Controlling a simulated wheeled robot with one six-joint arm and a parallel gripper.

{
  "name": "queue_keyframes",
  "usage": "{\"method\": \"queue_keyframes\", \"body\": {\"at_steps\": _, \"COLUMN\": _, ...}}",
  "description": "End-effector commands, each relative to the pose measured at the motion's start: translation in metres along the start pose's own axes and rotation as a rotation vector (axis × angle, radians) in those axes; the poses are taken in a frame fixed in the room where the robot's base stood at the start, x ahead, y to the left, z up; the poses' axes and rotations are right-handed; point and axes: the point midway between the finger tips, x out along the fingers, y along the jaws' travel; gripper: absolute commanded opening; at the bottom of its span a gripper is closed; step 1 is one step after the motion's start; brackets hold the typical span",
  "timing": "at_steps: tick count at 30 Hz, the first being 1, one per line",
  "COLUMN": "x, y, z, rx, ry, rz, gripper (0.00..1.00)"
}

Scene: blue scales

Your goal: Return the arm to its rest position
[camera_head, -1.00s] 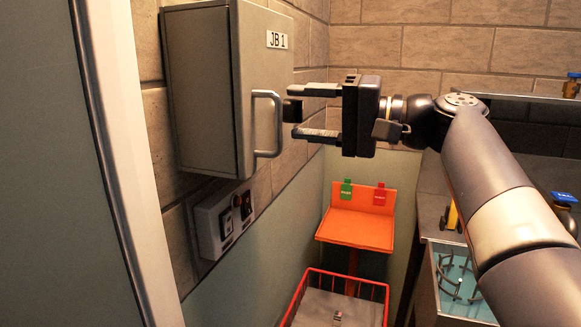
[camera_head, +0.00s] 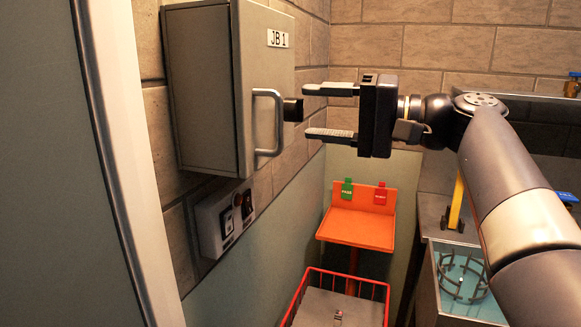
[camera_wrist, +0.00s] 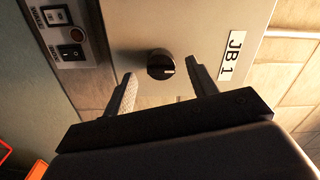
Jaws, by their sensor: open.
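My gripper (camera_head: 316,112) is open and empty in the head view, its two fingers pointing left toward the grey JB 1 cabinet (camera_head: 205,95). It is apart from the cabinet and its bar handle (camera_head: 267,122). A dark knob (camera_head: 292,110) on the cabinet shows just left of the fingers. In the wrist view the round black knob (camera_wrist: 160,64) sits beyond and between the open fingertips (camera_wrist: 160,78), clear of them. The cabinet door looks shut.
A switch box (camera_head: 224,217) is on the wall below the cabinet. An orange stand (camera_head: 357,230) with green and red tags and a red wire basket (camera_head: 349,276) stand below. A bench with a tank (camera_head: 462,285) is at right, under my arm. A pale door frame is at left.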

Motion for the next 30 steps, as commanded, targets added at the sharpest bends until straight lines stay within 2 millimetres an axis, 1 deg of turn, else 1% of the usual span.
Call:
{"method": "queue_keyframes", "body": {"at_steps": 1, "x": -0.01, "y": 0.001, "z": -0.001, "rx": 0.0, "ry": 0.005, "rz": 0.001, "gripper": 0.55}}
{"method": "queue_keyframes", "body": {"at_steps": 3, "x": -0.021, "y": 0.001, "z": -0.001, "rx": 0.001, "ry": 0.005, "rz": 0.001, "gripper": 0.55}}
{"method": "queue_keyframes", "body": {"at_steps": 14, "x": -0.072, "y": 0.001, "z": -0.001, "rx": 0.002, "ry": 0.003, "rz": 0.001, "gripper": 0.55}}
{"method": "queue_keyframes", "body": {"at_steps": 23, "x": -0.028, "y": 0.0, "z": 0.001, "rx": 0.001, "ry": -0.006, "rz": -0.001, "gripper": 0.55}}
{"method": "queue_keyframes", "body": {"at_steps": 30, "x": 0.01, "y": -0.001, "z": 0.001, "rx": 0.001, "ry": -0.005, "rz": -0.001, "gripper": 0.55}}
